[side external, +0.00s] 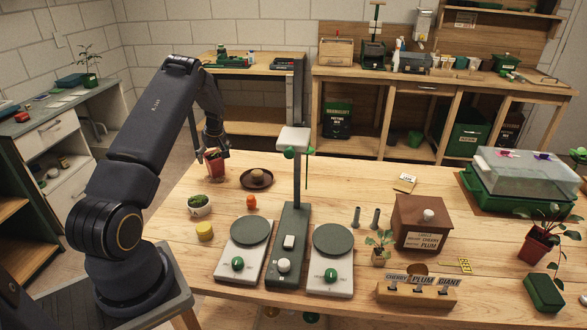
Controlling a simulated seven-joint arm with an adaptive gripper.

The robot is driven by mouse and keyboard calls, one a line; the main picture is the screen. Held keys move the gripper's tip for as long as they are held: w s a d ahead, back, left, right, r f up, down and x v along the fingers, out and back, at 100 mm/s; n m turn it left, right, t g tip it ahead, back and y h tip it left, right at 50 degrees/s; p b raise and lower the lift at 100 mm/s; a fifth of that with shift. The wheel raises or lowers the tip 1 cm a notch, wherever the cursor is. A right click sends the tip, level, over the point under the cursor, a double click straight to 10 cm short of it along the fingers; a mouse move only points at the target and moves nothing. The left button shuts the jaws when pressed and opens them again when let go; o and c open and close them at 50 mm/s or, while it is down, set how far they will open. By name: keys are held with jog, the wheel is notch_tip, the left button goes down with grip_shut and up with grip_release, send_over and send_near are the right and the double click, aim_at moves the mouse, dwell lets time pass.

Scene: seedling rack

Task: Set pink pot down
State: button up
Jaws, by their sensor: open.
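A small reddish-pink pot (215,166) stands near the left back edge of the wooden table, with something thin showing at its rim. My gripper (216,151) is just above it, fingers pointing down and open around its upper part. Whether the fingers touch the pot, and whether its base rests fully on the table, I cannot tell at this size. The far side of the pot is hidden.
A dark saucer (270,181) with a brown item is to the right of the pot. A white bowl with a plant (200,208), an orange item (251,202) and a yellow tub (205,231) are in front.

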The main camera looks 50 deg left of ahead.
jog(key=v, duration=1.1)
jog(key=w+d+r+m+t+h, duration=0.15)
jog(key=d+r+m, duration=0.25)
jog(key=d+r, duration=0.6)
jog(key=d+r+m+t, duration=0.25)
jog(key=d+r, duration=0.35)
jog(key=d, duration=0.8)
jog(key=s+d+r+m+h, duration=0.1)
jog(key=s+d+m, duration=0.4)
jog(key=s+d, duration=0.3)
jog(key=s+d+r+m+t+h, duration=0.1)
jog(key=s+d+m, duration=0.5)
jog(key=d, duration=0.6)
jog(key=shift+s+d+t+h, duration=0.35)
jog(key=shift+s+h, duration=0.1)
jog(key=shift+s, duration=0.4)
